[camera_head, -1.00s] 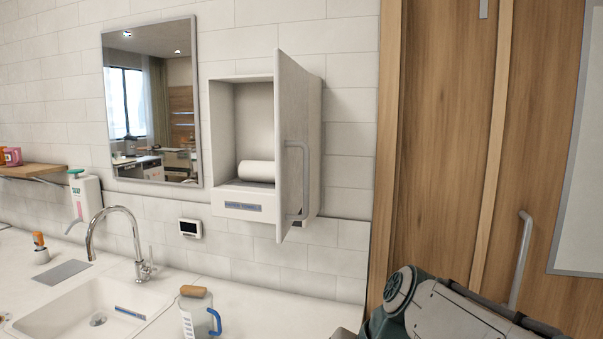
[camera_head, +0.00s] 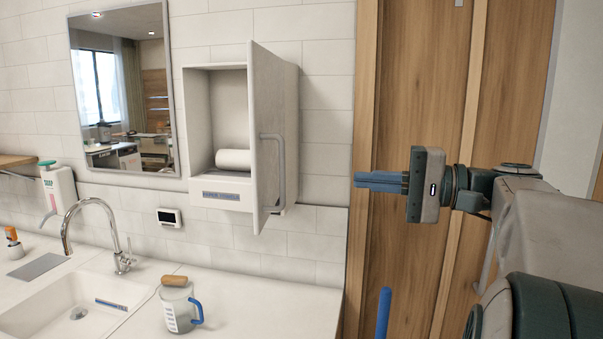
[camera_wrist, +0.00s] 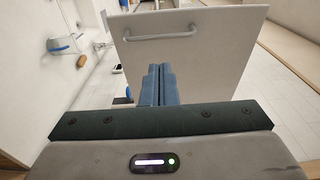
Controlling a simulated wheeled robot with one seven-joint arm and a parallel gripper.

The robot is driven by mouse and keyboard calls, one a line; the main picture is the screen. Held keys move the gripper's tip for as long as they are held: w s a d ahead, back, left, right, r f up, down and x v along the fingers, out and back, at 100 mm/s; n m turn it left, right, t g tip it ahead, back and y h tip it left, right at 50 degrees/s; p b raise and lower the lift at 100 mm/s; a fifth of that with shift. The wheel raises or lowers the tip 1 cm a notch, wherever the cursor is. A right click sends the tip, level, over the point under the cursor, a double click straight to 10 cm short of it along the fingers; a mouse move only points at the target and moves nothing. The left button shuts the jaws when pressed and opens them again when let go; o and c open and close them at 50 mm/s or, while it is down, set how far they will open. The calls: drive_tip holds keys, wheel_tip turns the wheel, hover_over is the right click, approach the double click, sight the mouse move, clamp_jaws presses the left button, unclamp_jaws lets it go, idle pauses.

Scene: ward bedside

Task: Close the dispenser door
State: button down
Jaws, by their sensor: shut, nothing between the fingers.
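The white dispenser (camera_head: 290,130) hangs on the tiled wall, with a paper roll (camera_head: 233,159) inside. Its door (camera_head: 264,190) is hinged on the right and stands wide open, jutting out from the wall. A grey bar handle (camera_head: 282,160) is on the door's outer face. In the wrist view the door (camera_wrist: 205,65) stands ahead, with its handle (camera_wrist: 160,36) near the top. My gripper (camera_head: 358,181) is shut and empty, to the right of the door at about the height of its lower half. In the wrist view its blue fingers (camera_wrist: 157,72) overlap the door; I cannot tell any contact.
A counter (camera_head: 270,300) with a sink (camera_head: 75,300), a tap (camera_head: 90,212) and a jug (camera_head: 179,308) lies below. A mirror (camera_head: 122,90) hangs left of the dispenser. Wooden panels (camera_head: 410,80) stand behind my gripper. The air between gripper and door looks clear.

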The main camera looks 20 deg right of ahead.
drive_tip(key=p+x, duration=0.3)
drive_tip(key=x, duration=0.8)
drive_tip(key=shift+a, duration=0.2)
drive_tip(key=shift+w+f, duration=0.1)
